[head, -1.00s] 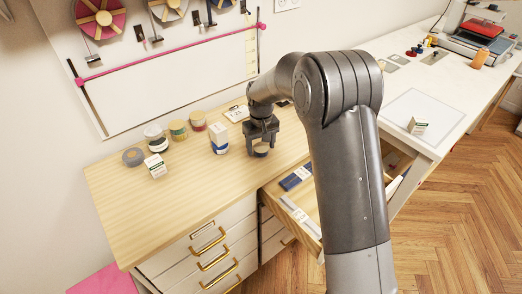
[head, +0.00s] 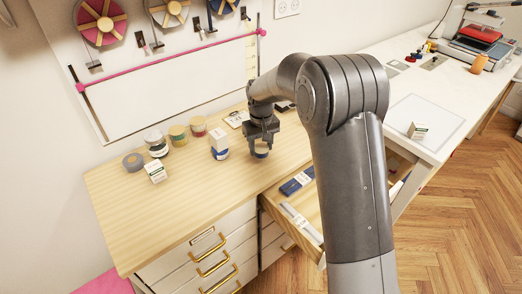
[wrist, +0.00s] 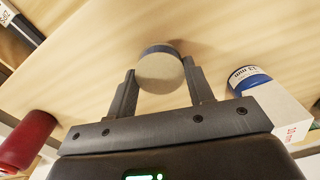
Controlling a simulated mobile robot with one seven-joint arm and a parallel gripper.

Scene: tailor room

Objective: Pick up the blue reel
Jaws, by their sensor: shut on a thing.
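The blue reel (head: 261,152) is a short cylinder with a blue side, at the right part of the wooden desk top. In the wrist view the reel (wrist: 160,70) shows a pale round face and a dark blue side, between the two fingers. My gripper (head: 262,143) is shut on it from above; the gripper (wrist: 158,92) also shows in the wrist view. I cannot tell for sure whether the reel is clear of the desk.
A white box (head: 219,141) with a second blue round item (head: 220,154) stands close left of my gripper. Several reels and a small box (head: 156,172) stand farther left on the desk (head: 190,205). An open drawer (head: 278,205) juts out at front right.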

